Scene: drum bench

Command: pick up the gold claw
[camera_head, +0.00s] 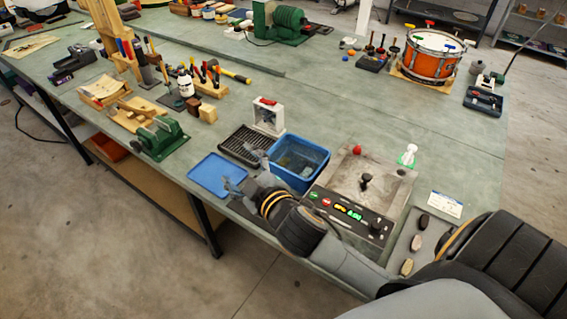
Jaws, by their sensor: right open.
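I cannot make out a gold claw for certain in the head view; it may be too small or hidden. My right gripper (241,169) reaches in from the lower right. Its fingers are spread open and I see nothing between them. They are over the near bench edge, between a flat blue tray (208,172) and an open blue bin (318,168). The bin has something dull inside that I cannot identify. A black ribbed tray (234,148) lies just beyond the fingers. My left gripper is not in view.
A green vise (161,138) is left, an orange drum (431,57) far right. The bench middle is clear.

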